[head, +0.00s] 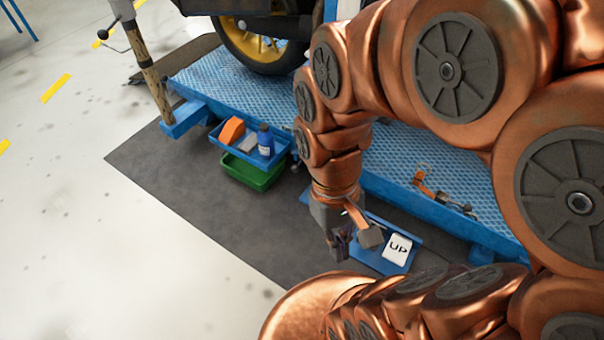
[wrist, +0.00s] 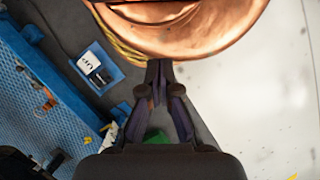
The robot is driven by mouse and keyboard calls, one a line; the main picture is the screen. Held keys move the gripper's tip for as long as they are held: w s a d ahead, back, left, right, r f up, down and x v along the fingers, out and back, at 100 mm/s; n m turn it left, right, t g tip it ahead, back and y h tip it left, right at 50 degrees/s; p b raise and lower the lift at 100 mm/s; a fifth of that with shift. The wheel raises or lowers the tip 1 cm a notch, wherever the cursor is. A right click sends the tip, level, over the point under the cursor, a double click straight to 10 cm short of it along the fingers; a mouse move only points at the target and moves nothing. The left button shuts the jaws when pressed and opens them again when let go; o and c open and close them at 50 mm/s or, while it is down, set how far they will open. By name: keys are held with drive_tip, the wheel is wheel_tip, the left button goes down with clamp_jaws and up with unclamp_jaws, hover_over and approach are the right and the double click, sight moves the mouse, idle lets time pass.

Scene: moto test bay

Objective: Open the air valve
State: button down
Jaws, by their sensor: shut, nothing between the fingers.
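My gripper (head: 342,246) hangs low in front of the blue lift platform, pointing down. In the wrist view its fingers (wrist: 158,68) come together at the tips, with nothing held. I cannot make out for sure which part is the air valve. Small orange and metal fittings (head: 421,184) lie at the platform's front edge, right of my gripper. They also show at the left of the wrist view (wrist: 45,104), apart from the fingers. A blue pedal tray (head: 362,256) with a white UP pad (head: 397,249) is beside and partly behind my gripper.
The blue lift platform (head: 205,88) carries a wheel with a yellow rim (head: 258,45). A blue tray (head: 225,142) with a bottle and an orange item stands above a green bin (head: 250,174).

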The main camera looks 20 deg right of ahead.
drive_tip(key=w+a+f+m+t+y+b, duration=0.1)
drive_tip(key=w+f+m+y, duration=0.2)
drive_tip(key=w, duration=0.6)
drive_tip(key=w+a+f+m+y+b, duration=0.1)
drive_tip(key=w+f+m+y, duration=0.15)
drive_tip(key=w, duration=0.65)
drive_tip(key=w+f+m+t+y+b, duration=0.1)
drive_tip(key=w+f+m+y, duration=0.2)
drive_tip(key=w, duration=0.5)
drive_tip(key=w+d+f+m+t+y+b, duration=0.1)
drive_tip(key=w+d+f+m+t, duration=0.2)
drive_tip(key=w+d+f+m, duration=0.45)
drive_tip(key=w+d+f+m+t+y, duration=0.1)
drive_tip(key=w+d+f+m+t, duration=0.3)
drive_tip(key=d+f, duration=0.6)
drive_tip(key=s+d+f+m+t+h+b, duration=0.1)
drive_tip(key=s+d+f+m+h, duration=0.2)
drive_tip(key=d+f, duration=0.45)
drive_tip(key=s+d+f+m+t+h, duration=0.1)
drive_tip(key=s+d+f+m+t, duration=0.25)
drive_tip(key=d, duration=0.65)
drive_tip(key=w+a+f+g+b, duration=0.1)
drive_tip(key=w+a+f+b, duration=0.5)
drive_tip(key=w+a+f, duration=0.1)
drive_tip(key=shift+w+a+m+g, duration=0.35)
drive_tip(key=shift+w+a+m, duration=0.15)
drive_tip(key=shift+w, duration=0.65)
